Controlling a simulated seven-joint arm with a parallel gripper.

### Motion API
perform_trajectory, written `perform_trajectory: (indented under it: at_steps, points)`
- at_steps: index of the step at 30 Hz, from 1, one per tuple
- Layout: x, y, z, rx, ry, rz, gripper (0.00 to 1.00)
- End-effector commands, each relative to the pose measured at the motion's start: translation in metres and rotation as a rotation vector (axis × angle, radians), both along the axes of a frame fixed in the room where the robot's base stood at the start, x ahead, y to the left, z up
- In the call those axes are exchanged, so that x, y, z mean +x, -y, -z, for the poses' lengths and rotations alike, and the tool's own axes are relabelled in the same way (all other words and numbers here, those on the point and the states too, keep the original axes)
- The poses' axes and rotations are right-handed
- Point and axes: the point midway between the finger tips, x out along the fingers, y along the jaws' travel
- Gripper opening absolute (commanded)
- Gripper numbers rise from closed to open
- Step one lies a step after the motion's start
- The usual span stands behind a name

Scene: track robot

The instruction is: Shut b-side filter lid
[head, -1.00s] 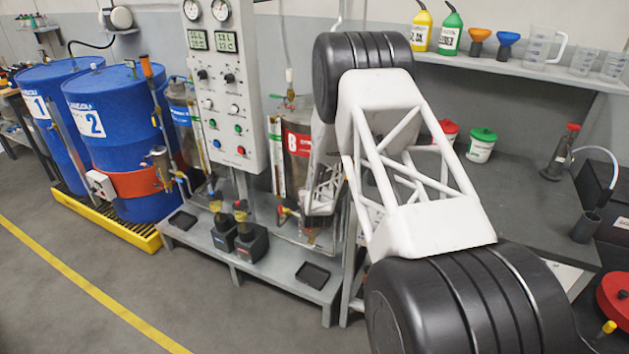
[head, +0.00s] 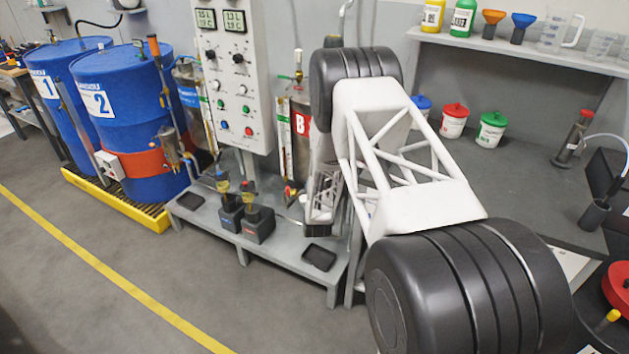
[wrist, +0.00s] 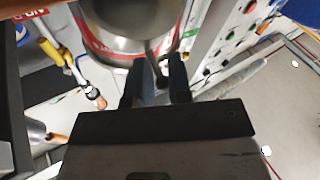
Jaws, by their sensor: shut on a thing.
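In the wrist view, my gripper (wrist: 155,82) has its two dark fingers closed around a thin grey metal piece (wrist: 150,70) beside a rounded metal vessel with a red band (wrist: 125,45). I cannot tell whether this piece belongs to the b-side filter lid. In the head view, the B-side tank (head: 299,122), with its red B label, stands behind my arm and is partly hidden by it. My gripper is not clearly visible there. The b-side filter and its lid cannot be made out with certainty.
The control panel (head: 233,75) stands left of the tank. Blue drums (head: 118,120) stand left. Floor in front is clear.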

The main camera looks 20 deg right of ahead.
Motion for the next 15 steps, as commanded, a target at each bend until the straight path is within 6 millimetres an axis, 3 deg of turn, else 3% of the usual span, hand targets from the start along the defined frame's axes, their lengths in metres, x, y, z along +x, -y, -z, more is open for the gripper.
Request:
perform_trajectory:
  at_steps: [15]
  points:
    - [-0.007,-0.01,0.029,-0.094,0.092,-0.003,0.0]
